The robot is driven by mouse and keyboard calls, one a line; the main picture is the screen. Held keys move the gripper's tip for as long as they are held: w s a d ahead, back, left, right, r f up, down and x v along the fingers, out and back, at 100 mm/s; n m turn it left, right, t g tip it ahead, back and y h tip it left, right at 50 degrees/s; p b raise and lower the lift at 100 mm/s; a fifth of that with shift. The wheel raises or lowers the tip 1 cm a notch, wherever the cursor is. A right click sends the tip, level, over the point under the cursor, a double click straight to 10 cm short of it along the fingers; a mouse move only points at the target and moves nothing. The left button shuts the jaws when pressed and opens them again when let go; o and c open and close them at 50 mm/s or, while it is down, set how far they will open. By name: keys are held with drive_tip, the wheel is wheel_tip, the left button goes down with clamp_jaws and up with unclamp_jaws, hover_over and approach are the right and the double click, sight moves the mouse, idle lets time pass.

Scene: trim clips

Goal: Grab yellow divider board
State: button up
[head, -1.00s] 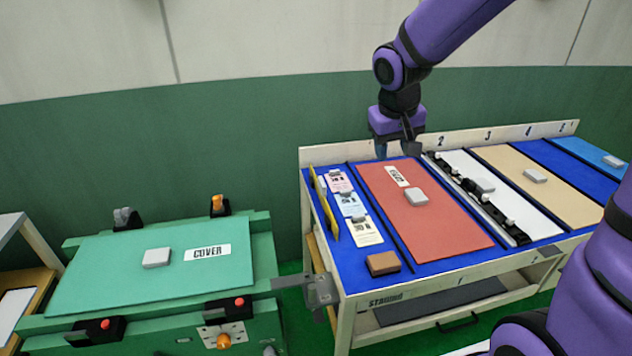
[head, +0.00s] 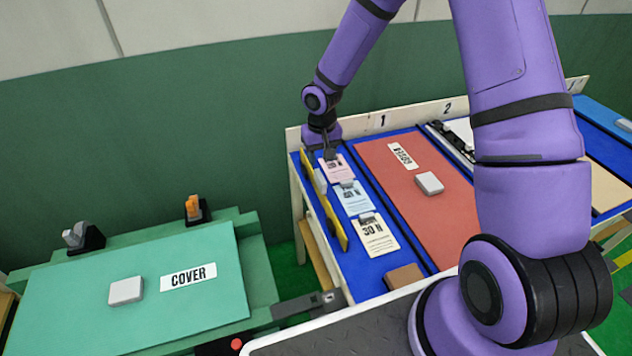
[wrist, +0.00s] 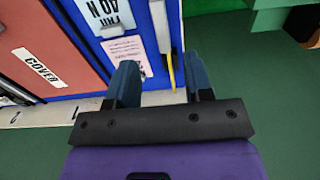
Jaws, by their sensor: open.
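The yellow divider board (head: 336,226) stands on edge along the left side of the blue-topped table. A light grey block (head: 320,181) shows against it partway along. My gripper (head: 326,152) is at the far left corner of the table, over the board's far end and close to the pink card. In the wrist view the board shows as a thin yellow strip (wrist: 171,72) between my two blue fingers, nearer the right one. My gripper (wrist: 161,82) is open there, with nothing clamped. I cannot tell how far above the board the fingertips are.
A pink card (head: 337,167), a blue card (head: 354,198) and a cream card (head: 374,236) lie right of the board. A red cover panel (head: 440,215) lies beyond them. A brown block (head: 404,277) is near the front. A green cover (head: 190,300) is at left.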

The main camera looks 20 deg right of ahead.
sight(320, 176)
wheel_tip(320, 176, down, 11)
drive_tip(key=shift+s+a+r, duration=0.15)
drive_tip(key=shift+r, duration=0.05)
clamp_jaws()
idle(0.5)
